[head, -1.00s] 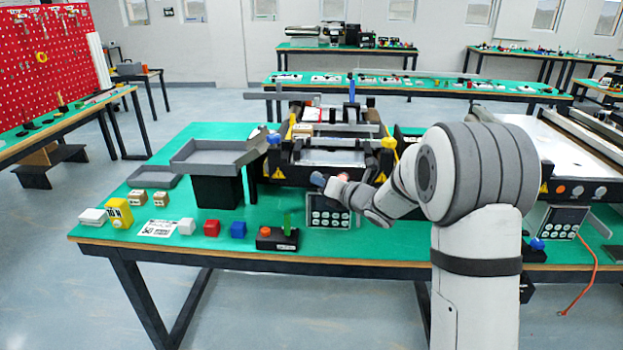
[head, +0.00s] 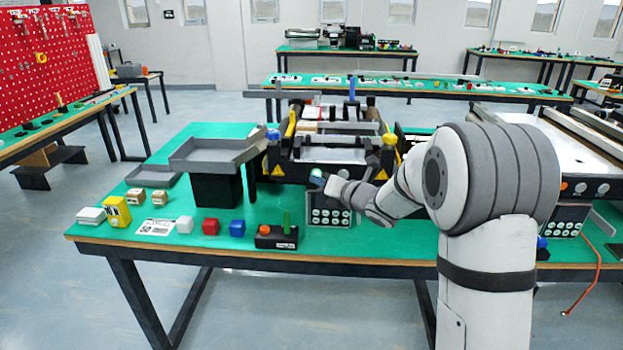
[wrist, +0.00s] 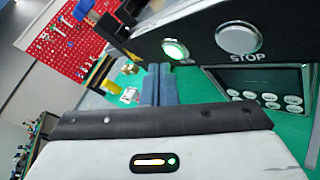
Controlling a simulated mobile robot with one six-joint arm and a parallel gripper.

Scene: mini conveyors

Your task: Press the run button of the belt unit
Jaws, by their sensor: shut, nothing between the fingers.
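The belt unit (head: 290,172) is a dark conveyor with yellow warning labels on the table. Its run button (head: 316,173) glows green on the front face; in the wrist view it is the lit round button (wrist: 175,50). A grey round button (wrist: 238,38) marked STOP sits to its right. My gripper (head: 331,185) is in front of the belt unit, just right of the run button in the head view. In the wrist view its two fingers (wrist: 159,72) are together and empty, apart from the run button.
A keypad panel (head: 331,216) stands below the buttons. A black box with an orange button (head: 264,230) and a green post, plus several small blocks, stand to the left. A grey tray (head: 215,152) is on a black stand. Another conveyor (head: 570,160) is at right.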

